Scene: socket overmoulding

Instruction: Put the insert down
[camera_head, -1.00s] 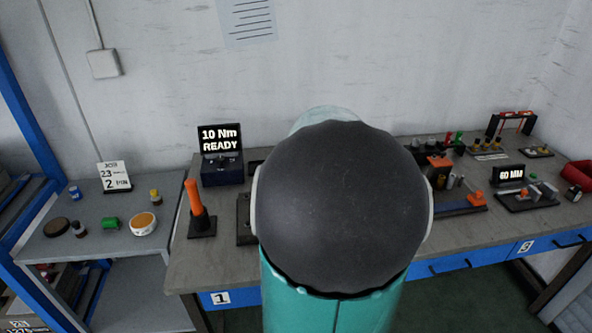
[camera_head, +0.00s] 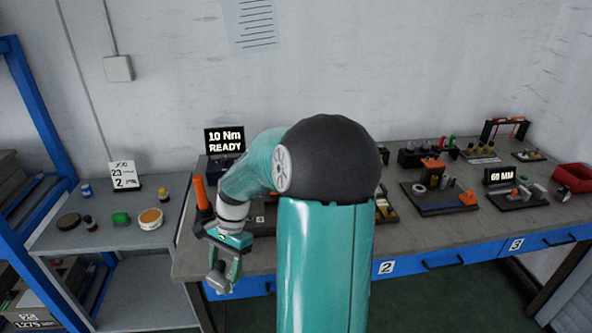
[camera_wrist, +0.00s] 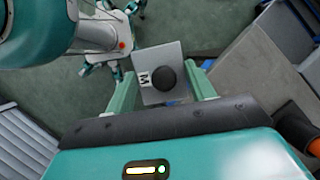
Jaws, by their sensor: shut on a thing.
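The insert is a grey block with a white label marked M and a round black knob (camera_wrist: 166,77). My gripper (camera_wrist: 160,85) is shut on it, with one green finger on each side in the wrist view. In the head view my gripper (camera_head: 222,268) hangs in front of the workbench's front edge at the left. The grey insert (camera_head: 217,283) shows small between its fingers there, partly hidden. Dark floor lies under the insert in the wrist view.
The workbench (camera_head: 420,232) holds several fixtures, an orange-handled tool (camera_head: 199,194) and a "10 Nm READY" display (camera_head: 224,140). A grey side shelf (camera_head: 100,240) at the left carries small jars and a sign. My arm covers part of the bench.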

